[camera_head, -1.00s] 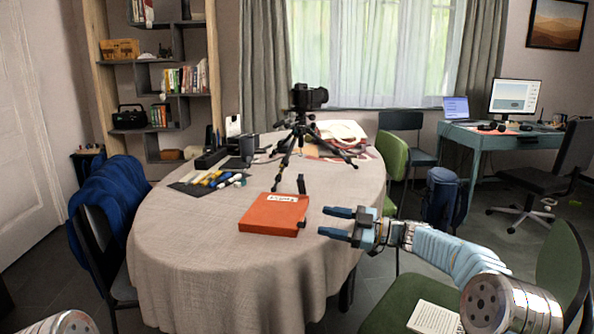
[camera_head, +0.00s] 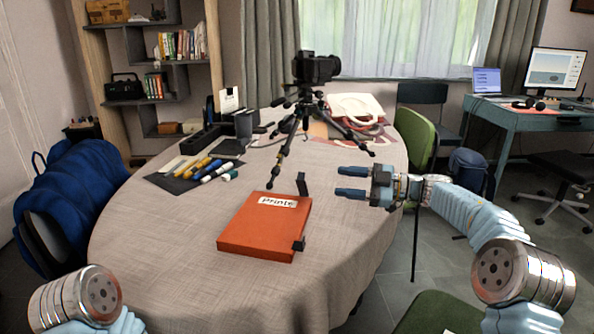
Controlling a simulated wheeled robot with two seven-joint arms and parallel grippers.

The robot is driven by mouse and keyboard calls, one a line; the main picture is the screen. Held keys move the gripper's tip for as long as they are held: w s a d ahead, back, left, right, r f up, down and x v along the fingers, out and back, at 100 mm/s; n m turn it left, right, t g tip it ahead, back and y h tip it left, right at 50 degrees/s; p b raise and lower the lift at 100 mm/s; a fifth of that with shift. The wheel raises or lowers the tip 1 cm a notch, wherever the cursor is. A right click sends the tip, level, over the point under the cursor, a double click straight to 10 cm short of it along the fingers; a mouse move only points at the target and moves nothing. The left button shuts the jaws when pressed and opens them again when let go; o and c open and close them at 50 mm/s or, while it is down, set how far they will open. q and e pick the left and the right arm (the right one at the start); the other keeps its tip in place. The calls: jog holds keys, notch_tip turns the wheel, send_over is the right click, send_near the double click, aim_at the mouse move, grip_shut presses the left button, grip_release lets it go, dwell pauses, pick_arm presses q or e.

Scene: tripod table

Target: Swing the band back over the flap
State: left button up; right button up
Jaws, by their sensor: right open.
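An orange flat folder box (camera_head: 262,232) with a white label reading "Prints" lies on the cloth-covered round table. A short black strip (camera_head: 302,184), perhaps the band, sticks up at the box's far right corner. A small black piece (camera_head: 299,244) sits on its right edge near the front. I cannot tell whether the two black parts are joined. The flap cannot be made out separately. My right gripper (camera_head: 340,181) is open and empty, just right of the black strip and apart from it, fingers pointing left. My left gripper is out of view; only part of its arm shows at the lower left.
A camera on a black tripod (camera_head: 302,105) stands behind the box. Several markers (camera_head: 205,170) lie on a dark mat at the left. The table's (camera_head: 160,240) front and left are bare. A green chair (camera_head: 415,140) and a blue-draped chair (camera_head: 70,200) flank it.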

aim_at(303, 184)
jog(key=p+x, duration=0.1)
jog(key=x, duration=1.2)
jog(key=shift+a, duration=0.3)
jog(key=c, duration=0.7)
